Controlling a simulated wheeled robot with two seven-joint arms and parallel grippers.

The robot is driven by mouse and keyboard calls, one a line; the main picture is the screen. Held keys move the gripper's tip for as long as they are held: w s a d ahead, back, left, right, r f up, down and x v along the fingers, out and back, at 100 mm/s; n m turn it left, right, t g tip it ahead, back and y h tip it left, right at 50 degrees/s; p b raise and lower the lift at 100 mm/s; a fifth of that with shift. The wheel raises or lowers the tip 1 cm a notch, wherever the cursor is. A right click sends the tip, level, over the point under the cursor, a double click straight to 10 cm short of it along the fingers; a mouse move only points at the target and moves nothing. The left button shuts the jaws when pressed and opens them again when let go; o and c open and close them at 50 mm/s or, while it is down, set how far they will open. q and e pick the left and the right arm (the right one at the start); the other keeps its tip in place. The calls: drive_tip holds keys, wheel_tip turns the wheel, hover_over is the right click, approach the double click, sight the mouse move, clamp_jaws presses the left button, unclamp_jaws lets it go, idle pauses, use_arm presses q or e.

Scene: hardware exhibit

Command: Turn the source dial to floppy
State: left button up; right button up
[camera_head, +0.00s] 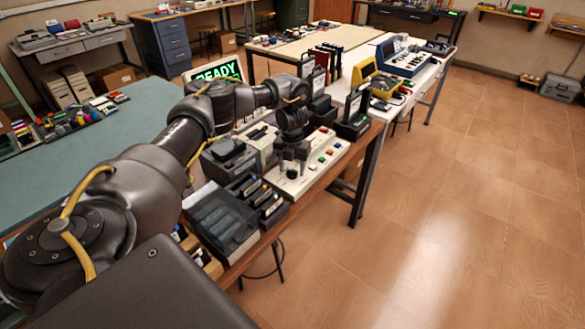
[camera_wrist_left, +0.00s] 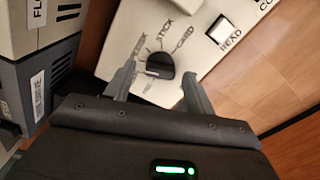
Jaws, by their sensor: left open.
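The source dial (camera_wrist_left: 160,65) is a dark round knob on a pale panel (camera_wrist_left: 215,62), partly cut by shadow or glare in the left wrist view. Printed labels fan around its upper and left sides; STICK and CARD are readable, the others too blurred to be sure. Which label the dial points to is unclear. My left gripper (camera_wrist_left: 158,73) is open, with one finger on each side of the dial; contact cannot be told. In the head view my left gripper (camera_head: 291,162) points down over the panel (camera_head: 310,172). My right gripper is not in view.
A square white button marked READ (camera_wrist_left: 222,29) sits right of the dial. Grey drive units (camera_wrist_left: 38,80) stand close on the left. Open floor lies right of the table.

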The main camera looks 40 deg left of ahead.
use_arm(q)
drive_tip(key=shift+f, duration=0.2)
drive_tip(key=c, duration=1)
drive_tip(key=n+p, duration=0.2)
drive_tip(key=n, duration=0.1)
drive_tip(key=shift+r, duration=0.1)
drive_tip(key=shift+n+p, duration=1.15)
drive_tip(key=shift+n, duration=1.25)
